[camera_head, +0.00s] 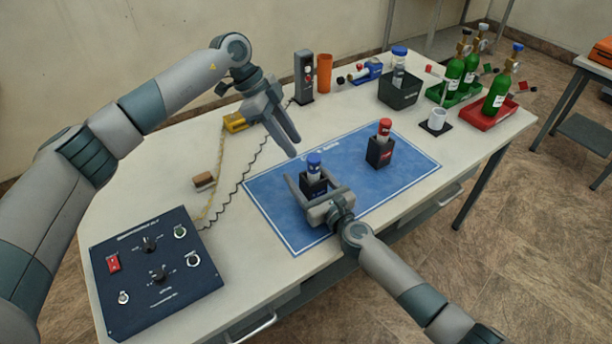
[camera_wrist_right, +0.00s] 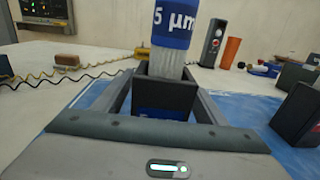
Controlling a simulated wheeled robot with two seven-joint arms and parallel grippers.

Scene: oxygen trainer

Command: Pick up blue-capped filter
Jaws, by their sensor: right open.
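The blue-capped filter (camera_head: 314,162) stands upright in a small black holder (camera_head: 312,185) on the blue mat (camera_head: 268,196). In the right wrist view the filter (camera_wrist_right: 174,28) shows a blue band marked "5 µm" above a clear ribbed body; its top is cut off and its lower end is hidden in the holder (camera_wrist_right: 165,98). My right gripper (camera_head: 316,180) is open, low over the mat, with its fingers on either side of the holder; I cannot tell whether they touch it. My left gripper (camera_head: 291,143) hangs above and left of the filter; its jaw opening is unclear.
A red-capped filter (camera_head: 384,129) stands in another black holder to the right. Another blue-capped item (camera_head: 399,56) is in a dark bin (camera_head: 400,93) at the back. Green bottles (camera_head: 497,92) stand far right. A dark control box (camera_head: 157,262) lies front left.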

